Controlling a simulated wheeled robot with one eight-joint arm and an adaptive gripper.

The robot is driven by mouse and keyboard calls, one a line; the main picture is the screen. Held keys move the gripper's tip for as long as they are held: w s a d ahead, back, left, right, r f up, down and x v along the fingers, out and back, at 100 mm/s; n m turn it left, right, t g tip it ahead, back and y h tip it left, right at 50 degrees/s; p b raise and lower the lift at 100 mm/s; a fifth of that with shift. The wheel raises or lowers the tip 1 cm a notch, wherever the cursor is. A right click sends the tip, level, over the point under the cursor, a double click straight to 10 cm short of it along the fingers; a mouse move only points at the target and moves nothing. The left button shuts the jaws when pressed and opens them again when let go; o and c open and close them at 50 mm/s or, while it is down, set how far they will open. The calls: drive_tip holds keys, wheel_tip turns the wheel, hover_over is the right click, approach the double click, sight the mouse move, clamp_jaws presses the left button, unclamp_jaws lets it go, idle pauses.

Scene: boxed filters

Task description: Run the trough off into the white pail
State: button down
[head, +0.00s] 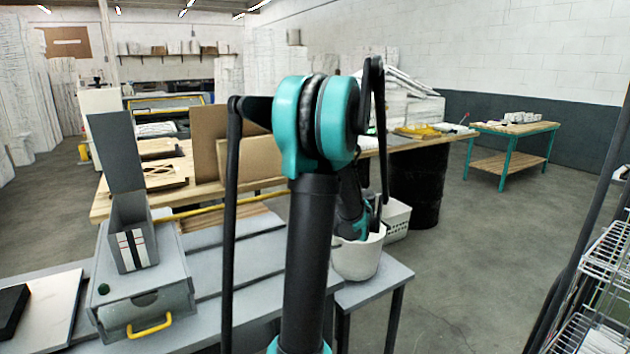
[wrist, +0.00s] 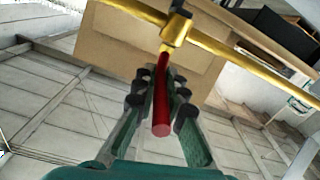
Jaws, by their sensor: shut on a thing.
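The white pail (head: 357,264) stands at the right end of the grey bench, just behind and right of my arm in the head view. My gripper (wrist: 160,100) is shut on a red handle (wrist: 161,125). The handle meets a brass-yellow fitting (wrist: 177,30) on a yellow pipe (wrist: 240,46) in the wrist view. In the head view a yellow pipe (head: 215,208) runs behind the grey bench toward my arm. My gripper is mostly hidden there, near the pail. I cannot clearly make out the trough, or any liquid in the pail.
A grey box with a yellow handle (head: 150,327) and an upright grey holder (head: 133,236) sit at the left. A white basket (head: 396,220) is behind the pail. Brown panels (head: 249,158) stand on the wooden table behind. Open floor lies to the right, before a wire rack (head: 606,250).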

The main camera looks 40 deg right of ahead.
drive_tip(key=c, duration=1.6)
unclamp_jaws()
drive_tip(key=shift+s, duration=0.1)
drive_tip(key=s, duration=1.1)
drive_tip(key=shift+s+a, duration=0.25)
drive_tip(key=shift+s, duration=0.15)
